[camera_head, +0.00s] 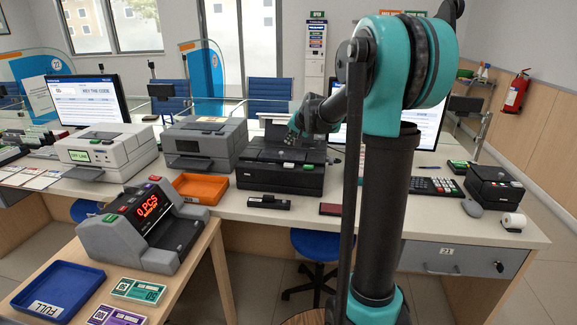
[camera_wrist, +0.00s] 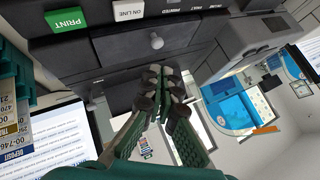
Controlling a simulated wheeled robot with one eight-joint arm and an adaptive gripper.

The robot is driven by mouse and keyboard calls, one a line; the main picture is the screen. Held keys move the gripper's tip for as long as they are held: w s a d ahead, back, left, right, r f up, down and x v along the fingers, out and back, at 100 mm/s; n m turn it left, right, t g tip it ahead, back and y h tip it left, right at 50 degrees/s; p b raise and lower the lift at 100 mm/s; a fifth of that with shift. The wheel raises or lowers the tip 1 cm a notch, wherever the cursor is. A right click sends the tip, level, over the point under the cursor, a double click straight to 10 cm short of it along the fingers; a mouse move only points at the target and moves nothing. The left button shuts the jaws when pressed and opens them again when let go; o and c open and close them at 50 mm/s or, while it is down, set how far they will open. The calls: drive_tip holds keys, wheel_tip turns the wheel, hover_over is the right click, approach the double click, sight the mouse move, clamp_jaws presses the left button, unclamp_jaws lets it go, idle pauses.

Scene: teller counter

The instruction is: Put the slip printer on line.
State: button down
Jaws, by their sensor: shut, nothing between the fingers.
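A black printer (camera_head: 280,178) stands on the counter in the middle of the head view, with a green button at its front edge.
A grey printer (camera_head: 203,145) and a white printer with a green display (camera_head: 80,156) stand to the left. An orange tray (camera_head: 200,188), a stapler-like black item (camera_head: 268,202) and a red pad (camera_head: 330,209) lie in front. A bill counter (camera_head: 140,228) stands at the near left.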

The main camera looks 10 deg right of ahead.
sight(290, 165)
drive_tip(key=shift+f, duration=3.75)
drive_tip(key=shift+f, duration=0.15)
drive_tip(key=shift+f, duration=0.25)
drive_tip(key=shift+f, duration=0.5)
drive_tip(key=shift+r, duration=0.9)
drive_tip(key=shift+r, duration=0.1)
drive_tip(key=shift+r, duration=2.45)
drive_tip(key=shift+s, duration=0.1)
